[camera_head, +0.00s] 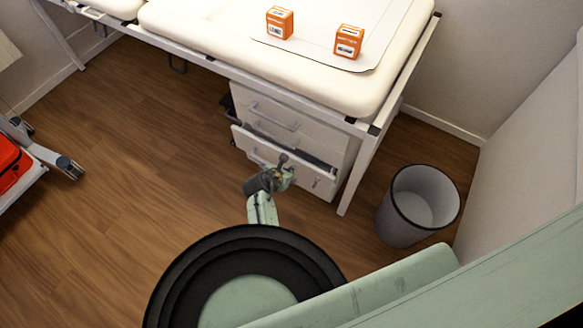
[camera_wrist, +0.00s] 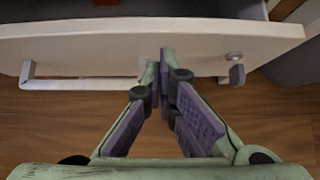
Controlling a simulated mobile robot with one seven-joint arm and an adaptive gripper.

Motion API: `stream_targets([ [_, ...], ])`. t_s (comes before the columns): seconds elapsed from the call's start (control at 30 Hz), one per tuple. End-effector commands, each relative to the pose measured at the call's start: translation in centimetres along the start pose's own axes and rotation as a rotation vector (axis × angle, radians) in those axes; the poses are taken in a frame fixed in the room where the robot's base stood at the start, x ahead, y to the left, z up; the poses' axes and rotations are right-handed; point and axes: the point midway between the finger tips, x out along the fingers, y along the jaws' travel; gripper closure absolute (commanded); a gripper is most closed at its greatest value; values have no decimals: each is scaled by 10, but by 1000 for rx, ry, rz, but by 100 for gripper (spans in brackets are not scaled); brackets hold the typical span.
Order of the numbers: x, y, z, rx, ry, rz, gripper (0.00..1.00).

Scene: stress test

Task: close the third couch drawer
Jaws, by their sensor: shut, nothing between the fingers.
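A white drawer (camera_head: 246,138) under the couch is pulled partly out, below a closed-looking drawer (camera_head: 270,112) with a bar handle. The open drawer's front panel (camera_wrist: 90,45) spans the wrist view, with a bar handle (camera_wrist: 75,84) on its left and a lock with a key (camera_wrist: 236,72) on its right. My gripper (camera_head: 284,160) is in front of this panel, and it also shows in the wrist view (camera_wrist: 163,62). Its fingers are shut and empty, with the tips at the panel between handle and lock. I cannot tell whether they touch it.
The cream couch (camera_head: 200,30) has a white frame, with a leg (camera_head: 358,175) right of the drawers. A grey bin (camera_head: 400,225) stands at right. The wooden floor (camera_head: 130,130) left of the drawers is clear.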

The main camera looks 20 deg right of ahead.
Motion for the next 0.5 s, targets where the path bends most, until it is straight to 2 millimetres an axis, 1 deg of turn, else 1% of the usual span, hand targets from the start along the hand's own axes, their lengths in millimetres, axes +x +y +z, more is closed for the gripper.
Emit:
stream_targets([
  [0.03,3,0,4,0,0,-1,100],
  [0.2,8,-1,8,-1,1,-1,100],
  [0.5,8,0,8,0,1,-1,100],
])
